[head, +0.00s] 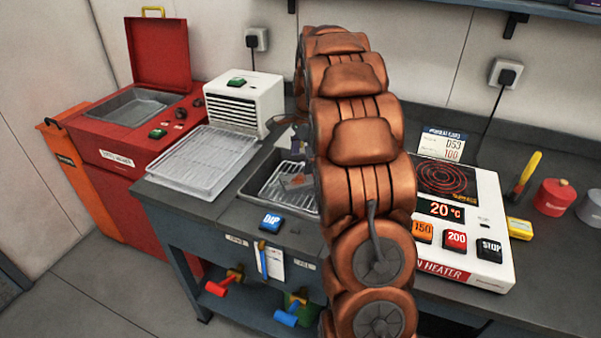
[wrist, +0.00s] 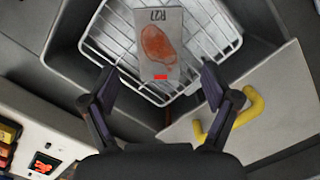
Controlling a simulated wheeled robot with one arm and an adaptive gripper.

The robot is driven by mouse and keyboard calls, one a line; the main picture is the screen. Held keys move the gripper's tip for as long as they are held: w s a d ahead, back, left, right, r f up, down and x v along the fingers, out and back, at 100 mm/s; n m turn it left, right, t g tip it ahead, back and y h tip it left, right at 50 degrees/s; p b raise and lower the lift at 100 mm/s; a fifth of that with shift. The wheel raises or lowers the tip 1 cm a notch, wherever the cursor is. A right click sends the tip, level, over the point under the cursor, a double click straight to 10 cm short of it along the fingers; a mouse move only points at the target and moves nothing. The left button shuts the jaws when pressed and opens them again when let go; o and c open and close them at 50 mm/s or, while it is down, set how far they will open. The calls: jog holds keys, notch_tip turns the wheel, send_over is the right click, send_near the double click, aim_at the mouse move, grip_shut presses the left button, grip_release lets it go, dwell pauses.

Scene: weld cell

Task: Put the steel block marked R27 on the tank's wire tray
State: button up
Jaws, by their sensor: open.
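The steel block marked R27 (wrist: 158,42) is a flat grey plate with a rusty orange patch. In the wrist view it appears to lie on the white wire tray (wrist: 98,42) inside the grey tank (wrist: 62,62). My gripper (wrist: 160,80) is open and empty, its two dark fingers apart on either side of the block's near end, with no visible contact. In the head view my arm hides much of the tank (head: 246,187), and the gripper is only partly seen behind it.
A grey plate with a yellow handle (wrist: 240,112) lies beside the tank. A blue DIP button (head: 271,222) is in front. A wire rack on a tray (head: 205,160) stands left, a white heater (head: 488,215) right. A red machine (head: 150,120) stands far left.

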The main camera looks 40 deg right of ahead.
aim_at(303, 179)
notch_tip(303, 179, up, 6)
jog(key=shift+d+r+b, duration=0.25)
jog(key=shift+d+b, duration=0.1)
jog(key=shift+b, duration=0.1)
jog(key=shift+s, duration=0.1)
jog(key=s+a+n+g, duration=0.1)
jog(key=s+a+n, duration=1.05)
jog(key=a, duration=0.75)
jog(key=s+a+f+n, duration=0.2)
jog(key=s+n, duration=0.1)
jog(key=s, duration=0.4)
jog(key=s+a+f+n+h, duration=0.1)
jog(key=s+a+f+n, duration=0.1)
jog(key=s, duration=0.5)
jog(key=s+a+f+n+g, duration=0.1)
jog(key=s+a+f+n, duration=0.2)
jog(key=s, duration=0.5)
jog(key=shift+a+n, duration=0.55)
jog(key=shift+n, duration=0.2)
jog(key=shift+s, duration=0.1)
